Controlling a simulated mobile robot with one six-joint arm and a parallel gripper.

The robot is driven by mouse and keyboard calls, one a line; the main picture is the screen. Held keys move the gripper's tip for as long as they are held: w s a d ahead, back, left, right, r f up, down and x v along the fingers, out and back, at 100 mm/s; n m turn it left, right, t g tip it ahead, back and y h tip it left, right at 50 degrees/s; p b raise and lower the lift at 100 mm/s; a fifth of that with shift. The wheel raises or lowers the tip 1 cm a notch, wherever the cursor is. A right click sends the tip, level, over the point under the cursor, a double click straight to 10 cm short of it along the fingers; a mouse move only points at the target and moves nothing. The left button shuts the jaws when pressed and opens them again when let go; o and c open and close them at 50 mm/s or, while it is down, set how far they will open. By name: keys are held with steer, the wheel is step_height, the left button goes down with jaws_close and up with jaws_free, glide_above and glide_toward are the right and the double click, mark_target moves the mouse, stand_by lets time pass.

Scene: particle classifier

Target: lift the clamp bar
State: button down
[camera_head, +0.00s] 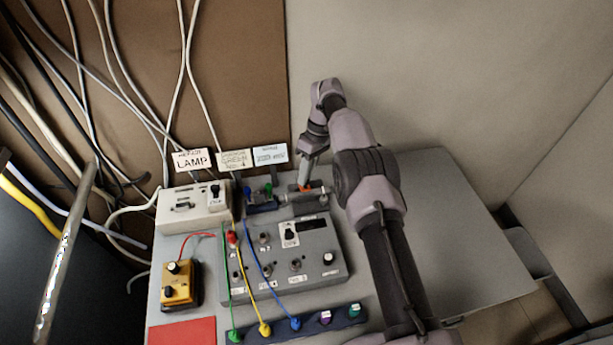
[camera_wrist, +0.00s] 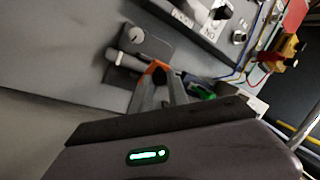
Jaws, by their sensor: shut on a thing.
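The clamp bar appears to be a light grey rod (camera_wrist: 124,60) in the wrist view, next to a grey block with a round knob (camera_wrist: 138,35). In the head view my gripper (camera_head: 304,187) comes down from above, behind the grey control box, at the small grey and blue clamp fixture (camera_head: 264,205). The fingers hide part of the bar. I cannot tell whether the bar is raised from its seat.
The grey control box (camera_head: 318,262) carries knobs and green, yellow and blue leads. A white lamp box (camera_head: 190,207) and a yellow box (camera_head: 177,284) stand left. Label cards (camera_head: 235,159) stand behind. The table's right side (camera_head: 450,230) is bare.

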steer(key=c, duration=1.3)
jaws_free()
steer(key=shift+o, duration=0.2)
steer(key=shift+r, duration=0.2)
step_height(320, 180, up, 3)
steer(key=shift+w+r+p, duration=0.1)
steer(key=shift+r+p, duration=0.1)
steer(key=shift+p, duration=0.7)
steer(key=s+d+p, duration=0.1)
steer(key=s+d, duration=0.1)
steer(key=s, duration=0.5)
steer(key=s+d+r+p, duration=0.1)
steer(key=s+d, duration=0.1)
steer(key=s, duration=0.6)
steer(key=shift+s+d, duration=0.2)
steer(key=shift+d, duration=0.1)
steer(key=shift+r, duration=0.1)
